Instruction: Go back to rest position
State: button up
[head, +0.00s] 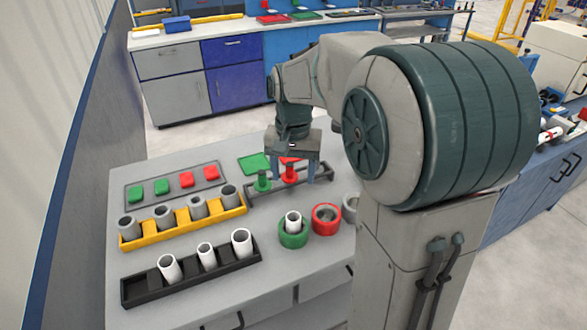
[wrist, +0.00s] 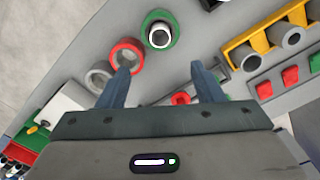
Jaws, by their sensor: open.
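My gripper (head: 293,172) hangs over the back right part of the grey table, its two blue fingers apart and nothing between them. In the wrist view the open fingers (wrist: 160,72) also show as empty. A white pipe (head: 293,221) stands upright inside a green ring (head: 294,240) at the table's front right; the green ring (wrist: 160,16) also shows in the wrist view. A red ring (head: 326,231) stands beside it. A grey ring (head: 349,208) is partly hidden by my arm. Red and green pegs stand in a dark grey rack (head: 322,183) close below my gripper.
A yellow rack (head: 187,226) holds several grey pipes. A black rack (head: 190,285) holds white pipes. A grey tray (head: 148,206) holds green and red blocks. A wall panel (head: 75,150) borders the left side. Cabinets (head: 175,82) stand beyond open floor (head: 185,132).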

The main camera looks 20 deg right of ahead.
jog(key=shift+r, duration=0.3)
dwell(0.4)
jog(key=s+f+n+t, duration=0.1)
jog(key=s+n, duration=0.3)
jog(key=s, duration=1.3)
jog(key=shift+f+n+t, duration=0.3)
jog(key=shift+f+t, duration=0.05)
jog(key=shift+t, duration=0.55)
